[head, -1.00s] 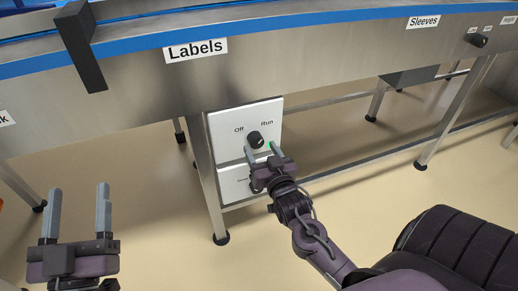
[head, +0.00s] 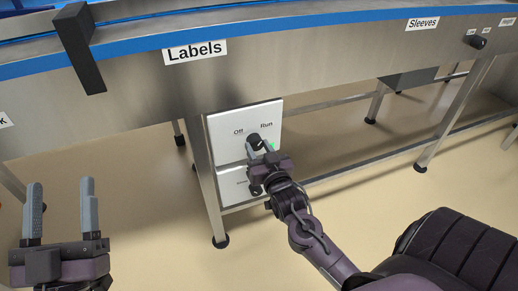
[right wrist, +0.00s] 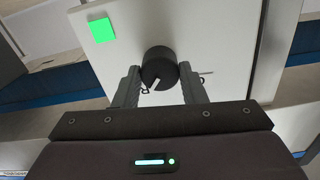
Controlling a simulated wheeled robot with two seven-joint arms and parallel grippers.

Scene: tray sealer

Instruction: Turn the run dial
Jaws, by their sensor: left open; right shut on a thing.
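The run dial (head: 254,140) is a black round knob on a white panel (head: 222,125) marked Off and Run, under the Labels sign. In the right wrist view the dial (right wrist: 158,64) has a white pointer line, and a lit green square (right wrist: 102,30) sits near it on the panel. My right gripper (head: 260,148) is at the panel, its two fingers closed on either side of the dial; it also shows in the right wrist view (right wrist: 160,78). The printed words are partly hidden there by the fingers. My left gripper (head: 61,208) is open and empty, at the lower left, away from the panel.
The steel conveyor (head: 330,48) with a blue edge runs across above the panel. A table leg (head: 208,190) stands just left of the panel. Another small black knob (head: 478,42) is at the far right. The beige floor (head: 150,240) between my arms is clear.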

